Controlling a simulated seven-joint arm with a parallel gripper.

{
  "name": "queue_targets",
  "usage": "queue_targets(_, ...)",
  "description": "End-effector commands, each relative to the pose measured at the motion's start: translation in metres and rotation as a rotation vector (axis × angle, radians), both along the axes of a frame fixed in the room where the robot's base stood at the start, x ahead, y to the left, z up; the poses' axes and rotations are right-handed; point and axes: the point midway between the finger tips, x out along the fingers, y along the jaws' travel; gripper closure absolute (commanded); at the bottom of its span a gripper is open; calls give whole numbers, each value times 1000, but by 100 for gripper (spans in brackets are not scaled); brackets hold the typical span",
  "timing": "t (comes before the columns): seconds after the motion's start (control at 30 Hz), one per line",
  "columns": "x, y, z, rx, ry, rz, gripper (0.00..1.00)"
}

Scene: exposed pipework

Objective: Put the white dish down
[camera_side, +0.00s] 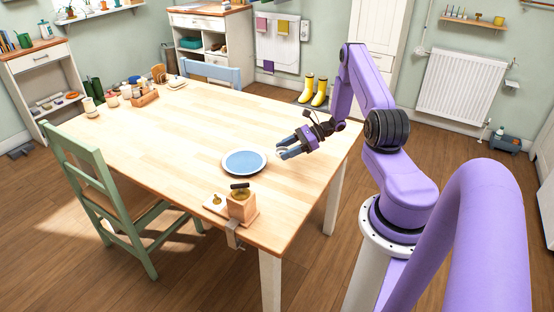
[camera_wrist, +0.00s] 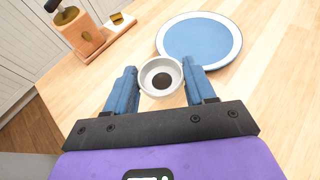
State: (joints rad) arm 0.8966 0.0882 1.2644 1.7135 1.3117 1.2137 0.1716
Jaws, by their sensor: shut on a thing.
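The white dish (camera_wrist: 147,77) is a small round bowl with a dark round patch inside. In the wrist view it sits between the two blue fingers of my gripper (camera_wrist: 160,70), which is shut on it. In the side view my gripper (camera_side: 281,149) is over the right part of the wooden table (camera_side: 190,128), just right of the blue plate. The dish is hard to make out there, and I cannot tell whether it touches the table.
A blue plate with a white rim (camera_side: 245,162) lies close to my gripper. A wooden grinder-like box (camera_side: 241,206) stands at the near table corner. Jars and a wooden caddy (camera_side: 145,99) stand at the far left end. The table's middle is clear.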

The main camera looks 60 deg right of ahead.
Motion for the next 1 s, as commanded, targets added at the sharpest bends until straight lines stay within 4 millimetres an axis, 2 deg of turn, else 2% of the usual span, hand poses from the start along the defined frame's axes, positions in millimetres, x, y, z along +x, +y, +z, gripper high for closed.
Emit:
queue_targets(0.2, 0, -21, 0, 1, -2, -3, 80)
queue_targets(0.37, 1, -19, 6, 2, -1, -21, 80)
queue_targets(0.7, 1, 22, 42, 1, 1, -180, 80)
queue_targets(1.0, -11, 61, 69, -2, 0, -331, 80)
